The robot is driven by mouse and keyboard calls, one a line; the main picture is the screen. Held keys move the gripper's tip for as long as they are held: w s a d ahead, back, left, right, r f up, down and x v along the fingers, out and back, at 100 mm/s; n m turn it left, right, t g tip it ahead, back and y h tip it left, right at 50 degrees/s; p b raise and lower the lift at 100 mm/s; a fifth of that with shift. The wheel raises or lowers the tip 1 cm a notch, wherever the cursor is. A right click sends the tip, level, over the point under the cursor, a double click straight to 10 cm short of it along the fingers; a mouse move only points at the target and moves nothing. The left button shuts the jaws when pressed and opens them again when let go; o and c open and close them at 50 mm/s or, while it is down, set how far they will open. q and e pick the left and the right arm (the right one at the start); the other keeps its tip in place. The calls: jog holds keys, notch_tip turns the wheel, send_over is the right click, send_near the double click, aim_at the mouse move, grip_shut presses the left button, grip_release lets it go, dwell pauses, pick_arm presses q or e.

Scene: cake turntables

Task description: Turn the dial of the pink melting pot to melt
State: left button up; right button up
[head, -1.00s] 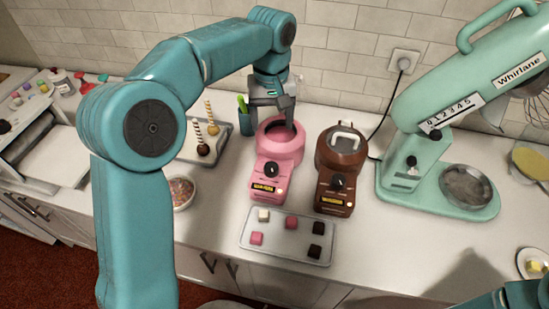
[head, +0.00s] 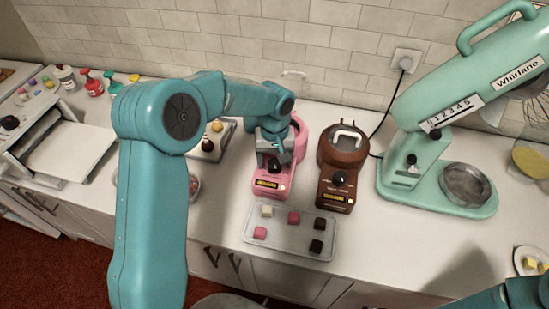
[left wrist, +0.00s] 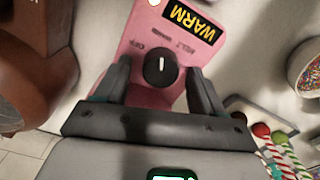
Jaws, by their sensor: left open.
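The pink melting pot (head: 303,150) stands on the counter, its top partly hidden behind my left arm. Its black dial (left wrist: 160,68) shows clearly in the left wrist view. The white mark on the dial points at the middle label, between the off and melt labels. My left gripper (left wrist: 160,88) is open, with one finger on each side of the dial. I cannot tell whether the fingers touch it. In the head view the left gripper (head: 275,153) is over the pot's front panel. My right gripper is out of view.
A brown melting pot (head: 340,160) stands close on the right. A tray (head: 290,240) of small cubes lies in front of both pots. A green mixer (head: 410,165) is farther right. A sprinkle bowl (left wrist: 308,75) and a tray of pops (head: 215,150) are left of the pink pot.

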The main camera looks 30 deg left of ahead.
pick_arm(q)
jog(key=shift+s, duration=0.1)
jog(key=shift+s+d+r, duration=0.1)
jog(key=shift+s+r, duration=0.05)
jog(key=shift+r, duration=0.05)
jog(key=c, duration=1.1)
jog(key=shift+f+m, duration=0.1)
jog(key=shift+m, duration=0.2)
jog(key=shift+m+b, duration=0.45)
jog(key=shift+m, duration=0.15)
jog(key=m, duration=0.2)
jog(key=shift+m+b, duration=0.3)
jog(key=shift+b, duration=0.1)
jog(key=m, duration=0.5)
jog(key=shift+b, duration=0.4)
jog(key=shift+m, duration=0.3)
